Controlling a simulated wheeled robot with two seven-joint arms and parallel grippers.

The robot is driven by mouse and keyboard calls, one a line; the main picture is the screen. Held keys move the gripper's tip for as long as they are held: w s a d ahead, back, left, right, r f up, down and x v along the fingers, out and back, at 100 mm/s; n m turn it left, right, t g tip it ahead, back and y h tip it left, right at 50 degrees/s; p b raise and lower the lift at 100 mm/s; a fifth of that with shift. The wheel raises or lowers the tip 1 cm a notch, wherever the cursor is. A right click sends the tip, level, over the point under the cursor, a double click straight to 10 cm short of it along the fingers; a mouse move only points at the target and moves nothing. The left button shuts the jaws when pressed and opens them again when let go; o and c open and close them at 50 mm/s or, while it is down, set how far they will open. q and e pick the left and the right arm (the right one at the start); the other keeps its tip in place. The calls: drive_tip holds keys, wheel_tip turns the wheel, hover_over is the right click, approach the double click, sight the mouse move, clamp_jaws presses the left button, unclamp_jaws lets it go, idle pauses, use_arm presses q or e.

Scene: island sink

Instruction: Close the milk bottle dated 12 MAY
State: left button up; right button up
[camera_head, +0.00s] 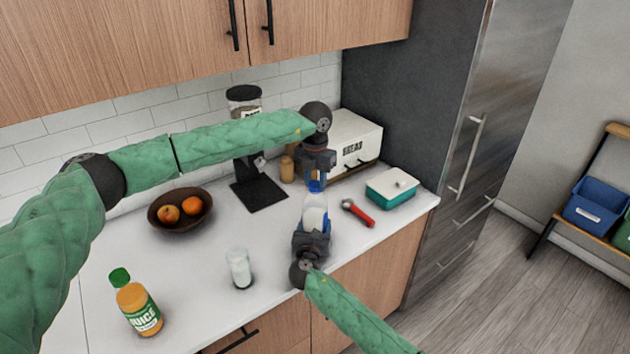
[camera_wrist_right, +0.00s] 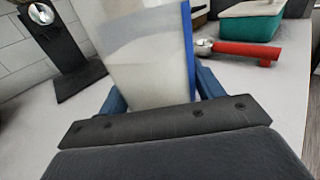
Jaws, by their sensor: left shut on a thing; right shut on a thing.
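The milk bottle (camera_head: 315,212), pale with a blue patch on its side, stands upright near the counter's front right; its date is not readable. My right gripper (camera_head: 314,232) is shut around its body from the front. The right wrist view shows the bottle (camera_wrist_right: 150,65) between the blue fingers (camera_wrist_right: 162,92). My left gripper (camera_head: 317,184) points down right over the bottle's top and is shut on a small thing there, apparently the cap. The blue fingertips hide most of it, so I cannot tell whether it touches the neck.
A glass of milk (camera_head: 239,268) and juice bottle (camera_head: 136,303) stand left of the bottle. A red-handled tool (camera_head: 357,213) and teal container (camera_head: 391,188) lie right. Behind are a fruit bowl (camera_head: 180,222), coffee grinder (camera_head: 262,192) and bread box (camera_head: 356,137).

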use_arm(q)
drive_tip(key=m, duration=0.9)
drive_tip(key=o, duration=1.2)
drive_tip(key=shift+c, duration=0.2)
wheel_tip(320, 180, up, 12)
drive_tip(key=shift+w, duration=0.1)
drive_tip(key=shift+f, duration=0.1)
use_arm(e)
drive_tip(key=o, duration=2)
drive_tip(key=shift+c, duration=0.2)
